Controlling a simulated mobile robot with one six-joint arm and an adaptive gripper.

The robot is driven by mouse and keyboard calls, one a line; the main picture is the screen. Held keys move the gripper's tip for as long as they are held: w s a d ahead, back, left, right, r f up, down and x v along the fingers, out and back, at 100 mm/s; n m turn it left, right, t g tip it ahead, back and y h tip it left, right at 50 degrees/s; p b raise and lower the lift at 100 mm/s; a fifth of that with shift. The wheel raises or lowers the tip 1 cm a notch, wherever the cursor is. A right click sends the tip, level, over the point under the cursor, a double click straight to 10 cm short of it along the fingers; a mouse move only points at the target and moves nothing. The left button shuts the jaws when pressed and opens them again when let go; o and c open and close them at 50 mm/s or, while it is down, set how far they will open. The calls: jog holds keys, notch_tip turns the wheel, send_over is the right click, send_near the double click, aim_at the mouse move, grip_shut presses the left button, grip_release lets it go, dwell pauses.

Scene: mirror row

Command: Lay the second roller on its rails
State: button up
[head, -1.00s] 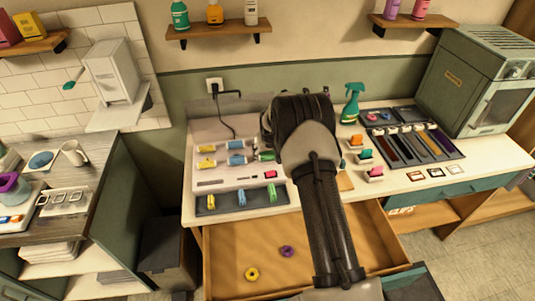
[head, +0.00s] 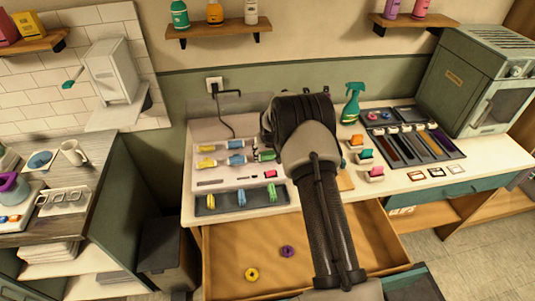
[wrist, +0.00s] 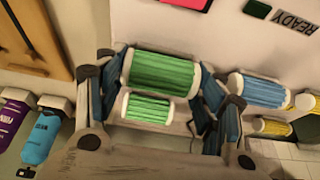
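My gripper (wrist: 165,85) points down over the panel (head: 217,182) with its fingers at the two ends of a green roller (wrist: 160,72) with white end caps. The fingers appear closed on it. This roller looks larger and nearer than a smaller green roller (wrist: 147,108) lying parallel behind it on the panel. In the head view the green roller (head: 267,155) shows partly beside my arm, in line with the front row. That row also has a blue roller (head: 237,160) and a yellow roller (head: 207,162). The rails under the green roller are hidden.
A back row has a yellow (head: 205,149) and a blue roller (head: 236,144). A dark tray (head: 225,207) in front holds yellow, blue and green pieces. An open drawer (head: 235,240) below contains a purple ring (head: 287,251) and a yellow ring (head: 251,274). Colored blocks stand right of my arm.

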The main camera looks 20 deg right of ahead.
jog(key=o, duration=0.5)
jog(key=shift+o, duration=0.6)
jog(key=shift+o, duration=1.2)
jog(key=shift+r, duration=0.1)
jog(key=shift+r+p, duration=1.4)
jog(key=shift+r, duration=2.05)
